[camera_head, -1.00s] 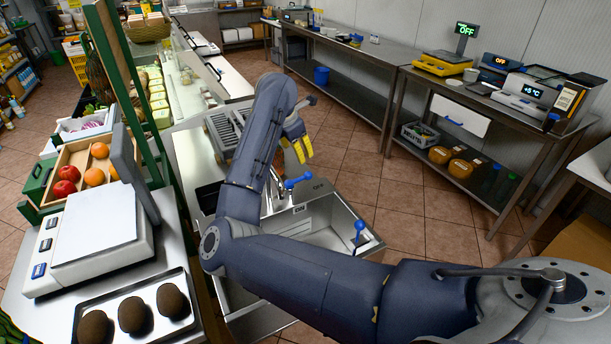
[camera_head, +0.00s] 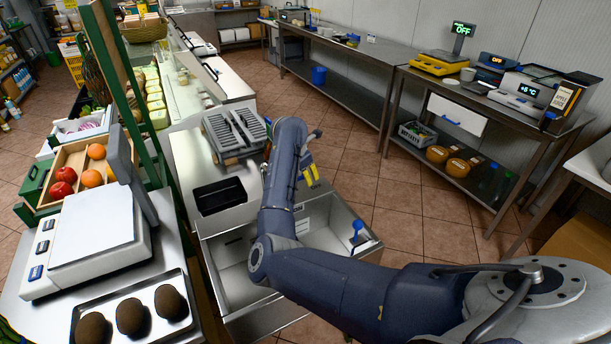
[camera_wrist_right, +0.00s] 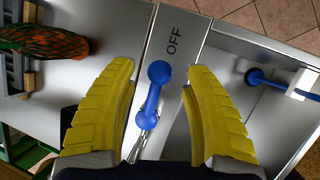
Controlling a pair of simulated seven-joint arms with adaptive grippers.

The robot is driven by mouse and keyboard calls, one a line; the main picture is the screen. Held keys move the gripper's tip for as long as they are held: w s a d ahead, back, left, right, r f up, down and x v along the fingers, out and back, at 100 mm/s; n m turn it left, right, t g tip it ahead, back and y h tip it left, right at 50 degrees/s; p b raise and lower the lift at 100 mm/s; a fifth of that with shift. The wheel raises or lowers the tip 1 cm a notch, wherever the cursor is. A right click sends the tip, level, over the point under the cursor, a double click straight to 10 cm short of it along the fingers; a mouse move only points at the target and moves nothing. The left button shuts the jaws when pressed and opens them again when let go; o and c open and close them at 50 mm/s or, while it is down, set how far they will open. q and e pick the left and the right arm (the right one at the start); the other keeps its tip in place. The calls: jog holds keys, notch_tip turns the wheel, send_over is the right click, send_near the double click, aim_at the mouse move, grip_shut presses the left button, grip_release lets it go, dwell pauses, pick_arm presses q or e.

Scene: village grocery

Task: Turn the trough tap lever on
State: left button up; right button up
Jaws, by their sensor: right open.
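The tap lever (camera_wrist_right: 154,95) is a blue bar with round ends. In the right wrist view it lies between my right gripper's yellow fingers, its upper end pointing towards the OFF label (camera_wrist_right: 174,40). Neither finger visibly touches it. My right gripper (camera_wrist_right: 160,90) is open around it; in the head view the gripper (camera_head: 311,170) is over the back edge of the trough (camera_head: 238,268). There my arm and gripper hide the lever. My left gripper is not in view.
A second blue handle (camera_head: 357,229) stands at the trough's right edge. A grey slotted rack (camera_head: 235,135) and a black tray (camera_head: 220,195) are left of my arm. A scale (camera_head: 95,235) and a tray of brown oval items (camera_head: 130,318) stand at the left.

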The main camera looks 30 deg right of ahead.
jog(key=shift+x, duration=1)
jog(key=shift+c, duration=0.2)
grip_shut()
